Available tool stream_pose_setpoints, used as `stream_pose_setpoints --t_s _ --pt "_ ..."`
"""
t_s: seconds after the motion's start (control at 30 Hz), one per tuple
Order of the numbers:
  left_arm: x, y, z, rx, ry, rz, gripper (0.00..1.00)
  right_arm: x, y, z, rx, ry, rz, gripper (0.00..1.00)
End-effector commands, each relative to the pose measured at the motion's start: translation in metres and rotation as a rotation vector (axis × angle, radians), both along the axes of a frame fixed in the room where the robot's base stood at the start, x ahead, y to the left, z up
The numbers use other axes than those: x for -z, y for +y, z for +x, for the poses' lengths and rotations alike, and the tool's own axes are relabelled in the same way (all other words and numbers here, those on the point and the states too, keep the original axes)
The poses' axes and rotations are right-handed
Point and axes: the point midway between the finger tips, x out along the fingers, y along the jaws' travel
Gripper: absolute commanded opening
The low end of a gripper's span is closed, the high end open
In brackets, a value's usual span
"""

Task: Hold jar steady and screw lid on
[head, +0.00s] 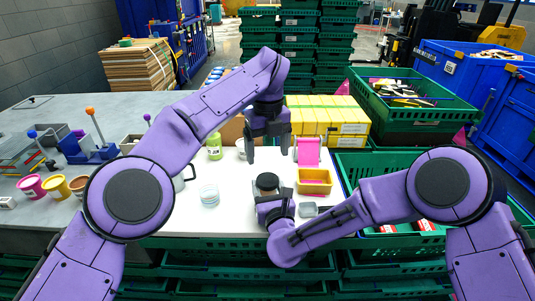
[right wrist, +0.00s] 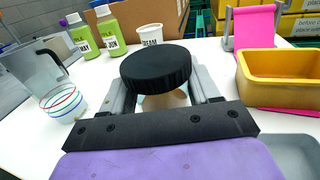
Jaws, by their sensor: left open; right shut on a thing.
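A jar (right wrist: 168,100) stands on the white table top, with a wide black ribbed lid (right wrist: 157,66) on its mouth. The lid also shows in the head view (head: 267,181). My right gripper (head: 268,199) is shut on the jar from the front, with one finger on each side below the lid. Most of the jar body is hidden by the lid and the gripper. I cannot tell how tightly the lid sits. My left gripper (head: 267,158) is open and empty, pointing down above the lid and apart from it.
A yellow bin (head: 314,182) and a pink stand (head: 308,150) are right of the jar. A clear ringed cup (head: 209,196) and a grey jug (right wrist: 30,75) are to the left. Green bottles (right wrist: 104,37) and a white cup (right wrist: 149,35) stand behind. Green crates (head: 400,160) border the right.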

Motion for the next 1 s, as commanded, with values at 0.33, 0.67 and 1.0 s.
stream_pose_setpoints --t_s 0.33,0.67,1.0 --pt "0.03 0.001 0.0 0.003 0.004 -0.002 0.85 -0.001 0.0 0.0 0.0 -0.001 0.0 0.0" --pt "0.076 0.0 0.0 0.002 0.001 0.001 0.85 -0.001 0.0 0.0 0.0 -0.001 0.0 0.0" --pt "0.081 0.0 0.0 0.001 0.0 0.0 0.85 -0.001 0.0 0.0 0.0 -0.001 0.0 0.0"
